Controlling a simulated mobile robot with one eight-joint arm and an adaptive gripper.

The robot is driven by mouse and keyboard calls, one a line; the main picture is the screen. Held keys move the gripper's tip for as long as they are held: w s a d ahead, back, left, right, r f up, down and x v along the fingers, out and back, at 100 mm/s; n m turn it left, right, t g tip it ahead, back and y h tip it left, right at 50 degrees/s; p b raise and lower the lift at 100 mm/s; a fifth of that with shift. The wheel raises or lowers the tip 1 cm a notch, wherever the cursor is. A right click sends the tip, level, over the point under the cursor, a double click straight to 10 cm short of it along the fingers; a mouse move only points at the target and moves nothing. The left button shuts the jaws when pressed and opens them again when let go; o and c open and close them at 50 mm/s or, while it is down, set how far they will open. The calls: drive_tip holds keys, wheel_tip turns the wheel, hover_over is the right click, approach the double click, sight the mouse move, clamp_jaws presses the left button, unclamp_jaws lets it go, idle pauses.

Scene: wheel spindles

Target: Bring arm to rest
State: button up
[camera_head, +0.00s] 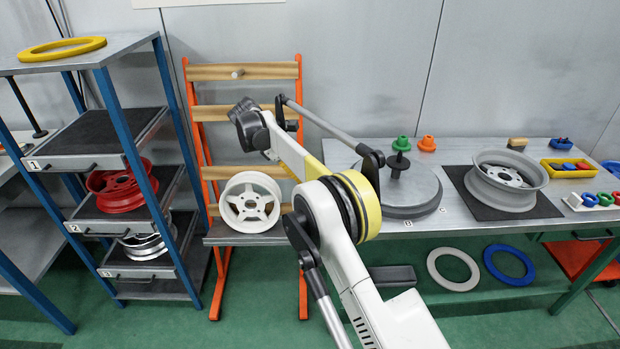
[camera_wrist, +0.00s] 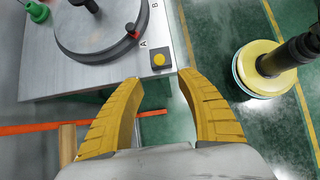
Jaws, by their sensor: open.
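My gripper (camera_wrist: 160,80) shows in the wrist view with its two yellow ribbed fingers spread apart and nothing between them. It hangs over the floor just off the front edge of the workbench (camera_wrist: 40,80). My arm rises from the bottom of the head view and bends back toward the wall, ending in dark joints in front of the orange rack. The fingers cannot be made out in the head view.
A round turntable (camera_head: 405,190) stands on the bench, close to the arm. A grey wheel (camera_head: 507,177) lies on a black mat to its right. A white wheel (camera_head: 249,203) stands on the orange rack (camera_head: 303,260). A blue shelf (camera_head: 130,140) holds a red wheel (camera_head: 120,183).

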drive_tip(key=s+d+r+m+t+y, duration=0.15)
drive_tip(key=s+d+r+m, duration=0.35)
drive_tip(key=r, duration=0.5)
drive_tip(key=s+d+r+m+t+y, duration=0.25)
drive_tip(key=s+d+r, duration=0.35)
drive_tip(key=s, duration=0.5)
drive_tip(key=s+d+f+m+t+y, duration=0.1)
drive_tip(key=s+f+m, duration=0.1)
drive_tip(key=s, duration=0.5)
drive_tip(key=s+d+f+m+t+y, duration=0.1)
drive_tip(key=s+f+m, duration=0.2)
drive_tip(key=s, duration=0.5)
drive_tip(key=s+d+f+m+t+y, duration=0.1)
drive_tip(key=s+f+m, duration=0.1)
drive_tip(key=s+m, duration=0.3)
drive_tip(key=s, duration=0.3)
drive_tip(key=shift+s+d+f+y, duration=0.25)
drive_tip(key=shift+d+f+y, duration=0.05)
drive_tip(key=shift+d, duration=0.05)
